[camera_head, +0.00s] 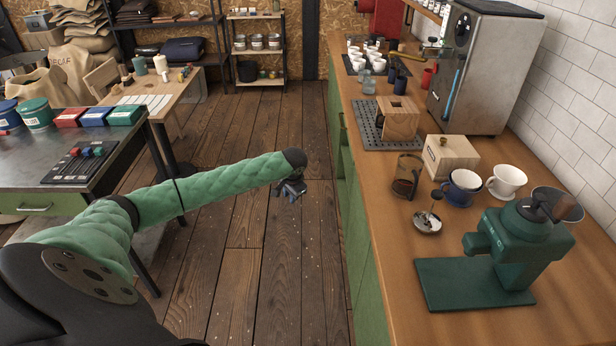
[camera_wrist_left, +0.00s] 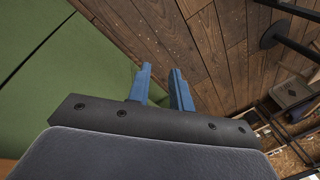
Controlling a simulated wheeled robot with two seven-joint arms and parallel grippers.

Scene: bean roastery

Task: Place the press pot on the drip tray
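The press pot (camera_head: 407,177) looks to be the clear glass vessel with dark brown contents, upright on the wooden counter. A round metal piece with a thin upright rod and dark knob (camera_head: 428,220) sits apart from it, nearer me; I cannot tell if it is the pot's plunger lid. The drip tray (camera_head: 368,124) looks to be the dark perforated plate farther back, with a wooden box on its right part. My left gripper (camera_head: 291,190) is over the floor, left of the counter and apart from the pot. Its blue fingers (camera_wrist_left: 161,70) are open and empty. My right gripper is not in view.
The wooden box (camera_head: 398,119) takes up part of the tray. Another wooden box (camera_head: 452,157), a blue cup (camera_head: 461,188), a white cup (camera_head: 506,181) and a green grinder (camera_head: 510,250) stand right of the pot. The counter's front left is clear.

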